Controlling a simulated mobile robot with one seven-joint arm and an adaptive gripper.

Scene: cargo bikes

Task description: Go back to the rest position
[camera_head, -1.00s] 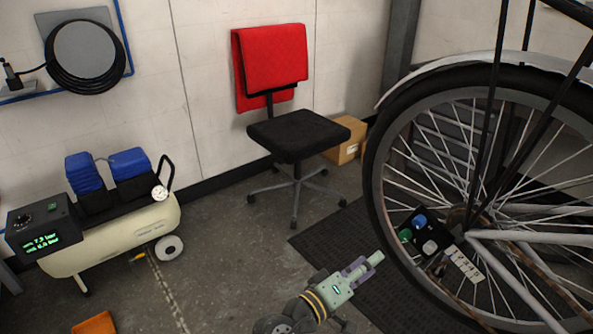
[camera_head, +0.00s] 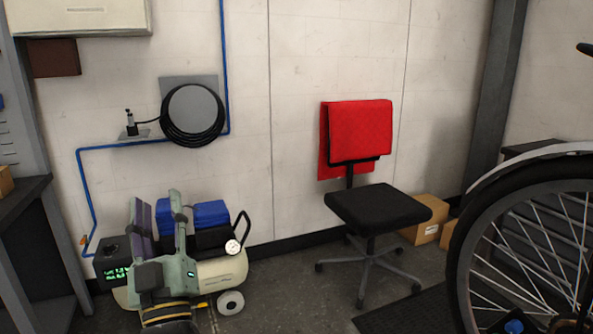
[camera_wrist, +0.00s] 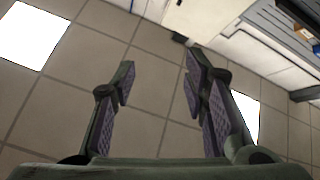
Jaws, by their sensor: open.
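My gripper (camera_head: 160,212) is raised in the lower left of the head view, fingers pointing up, in front of the air compressor (camera_head: 222,272). Its two fingers stand apart with nothing between them. In the wrist view my gripper (camera_wrist: 158,82) is also open and empty, with purple pads on the inner faces. Behind the fingers the wrist view shows a tiled surface with bright panels, and no object is close to the fingertips. My gripper hides part of the compressor and of its blue parts (camera_head: 211,213).
A black chair (camera_head: 378,208) with a red cloth (camera_head: 360,132) stands by the wall. A bicycle wheel (camera_head: 468,250) fills the right edge. A hose reel (camera_head: 194,110) hangs on the wall. A dark bench (camera_head: 20,200) is at the left. Floor between compressor and chair is clear.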

